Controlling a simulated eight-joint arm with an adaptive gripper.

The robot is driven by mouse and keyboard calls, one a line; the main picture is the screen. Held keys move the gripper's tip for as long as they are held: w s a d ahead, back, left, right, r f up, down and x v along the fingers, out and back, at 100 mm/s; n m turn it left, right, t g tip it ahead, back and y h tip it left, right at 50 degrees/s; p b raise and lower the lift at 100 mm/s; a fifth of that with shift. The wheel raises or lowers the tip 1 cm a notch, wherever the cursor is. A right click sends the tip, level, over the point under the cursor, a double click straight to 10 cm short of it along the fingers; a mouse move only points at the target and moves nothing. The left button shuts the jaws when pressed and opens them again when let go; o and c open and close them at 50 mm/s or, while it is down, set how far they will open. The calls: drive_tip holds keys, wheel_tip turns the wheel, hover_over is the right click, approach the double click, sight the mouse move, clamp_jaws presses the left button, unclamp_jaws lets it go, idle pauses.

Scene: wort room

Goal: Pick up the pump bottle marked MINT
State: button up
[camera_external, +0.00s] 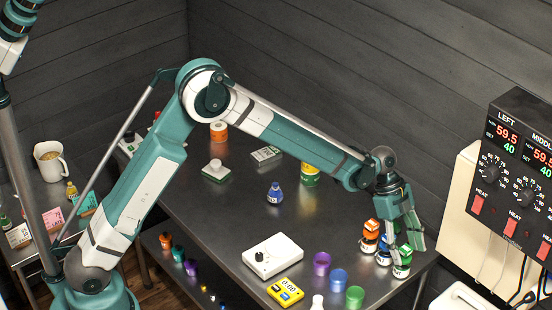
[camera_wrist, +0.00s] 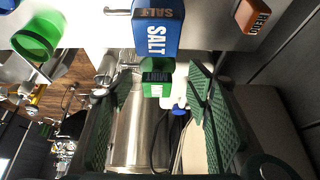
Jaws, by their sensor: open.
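The pump bottle marked MINT (camera_wrist: 156,90) is green and shows in the wrist view between the tips of my open gripper (camera_wrist: 160,84), with a gap on each side. I cannot tell whether it is between the pads or just beyond them. In the external view a green bottle (camera_external: 402,265) stands at the table's right end, just below my gripper (camera_external: 408,238).
An orange bottle (camera_external: 369,236) stands behind the blue one. Purple (camera_external: 322,263), blue (camera_external: 338,281) and green (camera_external: 355,297) cups are to the left, near a white scale (camera_external: 272,256) and a yellow meter (camera_external: 286,291). A heater control box (camera_external: 515,180) is at right.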

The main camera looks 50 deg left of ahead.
sight(408, 260)
drive_tip(key=shift+d+f, duration=0.1)
drive_tip(key=shift+f, duration=0.05)
drive_tip(key=shift+s+x, duration=0.2)
drive_tip(key=shift+x, duration=2.35)
drive_tip(key=c, duration=1.4)
